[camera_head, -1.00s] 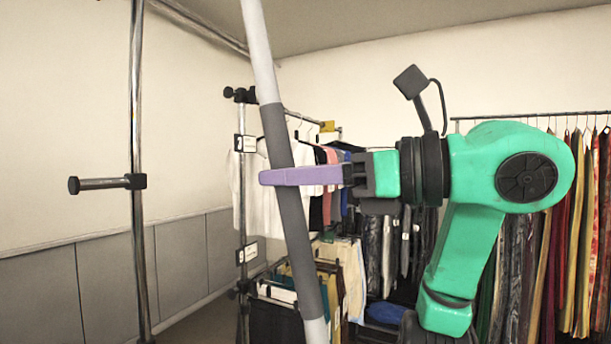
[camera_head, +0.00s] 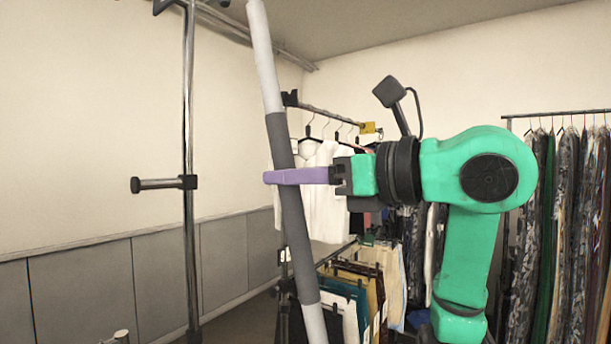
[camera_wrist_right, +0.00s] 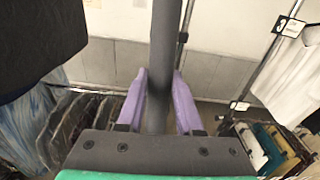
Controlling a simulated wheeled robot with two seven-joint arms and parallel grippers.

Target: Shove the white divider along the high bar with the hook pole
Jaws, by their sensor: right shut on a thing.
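The hook pole (camera_head: 262,60) is white with a dark grey sleeve. My right gripper (camera_head: 285,176) has purple fingers shut around the grey sleeve. In the right wrist view, the pole (camera_wrist_right: 163,45) runs up between the two fingers (camera_wrist_right: 158,88). A metal bar (camera_head: 285,58) runs along the wall near the ceiling; I cannot tell whether it is the high bar. I cannot make out the white divider or the hook in these frames. My left gripper is not in view.
A chrome upright (camera_head: 189,100) with a short black-ended peg (camera_head: 155,184) stands at left. White shirts (camera_head: 325,200) hang on a rack behind the pole, with folded trousers (camera_head: 350,290) below. A garment rack (camera_head: 560,113) fills the right. Grey panels line the left wall.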

